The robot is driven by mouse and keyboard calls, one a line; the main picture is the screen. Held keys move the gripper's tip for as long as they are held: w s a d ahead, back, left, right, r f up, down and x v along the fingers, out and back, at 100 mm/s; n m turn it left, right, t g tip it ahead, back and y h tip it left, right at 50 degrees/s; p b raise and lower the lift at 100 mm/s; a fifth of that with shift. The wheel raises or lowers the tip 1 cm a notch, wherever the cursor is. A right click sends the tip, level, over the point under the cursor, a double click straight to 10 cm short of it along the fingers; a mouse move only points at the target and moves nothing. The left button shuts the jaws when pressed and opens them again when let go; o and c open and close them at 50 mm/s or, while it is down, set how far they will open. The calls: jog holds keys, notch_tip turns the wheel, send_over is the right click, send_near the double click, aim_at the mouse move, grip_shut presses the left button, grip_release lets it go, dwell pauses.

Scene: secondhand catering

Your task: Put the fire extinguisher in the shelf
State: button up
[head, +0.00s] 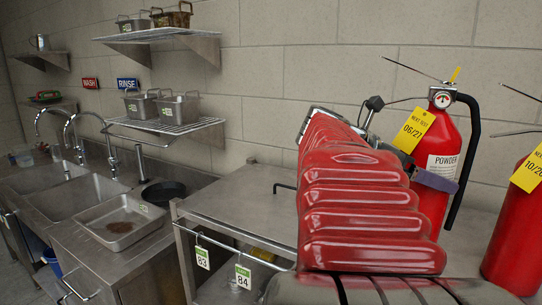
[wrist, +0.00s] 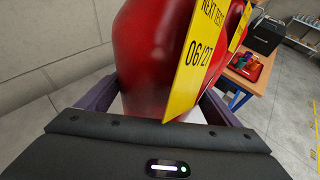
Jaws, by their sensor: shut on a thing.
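A red fire extinguisher (head: 437,194) with a yellow tag reading 06/27, a gauge and a black hose stands upright at the right of the head view. It fills the middle of the wrist view (wrist: 145,60). My gripper (wrist: 160,104) is shut on its body, with a purple finger on each side. In the head view, my red ribbed arm partly hides the gripper and the extinguisher's left side. The extinguisher's base is hidden. The upper wire shelf (head: 157,35) and lower wire shelf (head: 168,126) are on the wall to the left, holding metal pans.
A second extinguisher (head: 513,235), tagged 10/26, is close on the right. A steel table (head: 245,200) stands left of my arm; its visible top is mostly bare. Steel sinks (head: 85,196) with faucets lie farther left. A wooden table (wrist: 250,75) holds a red tray.

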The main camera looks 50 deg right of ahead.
jog(key=shift+f, duration=1.7)
jog(key=o, duration=2)
jog(key=shift+f, duration=0.25)
jog(key=v, duration=1.4)
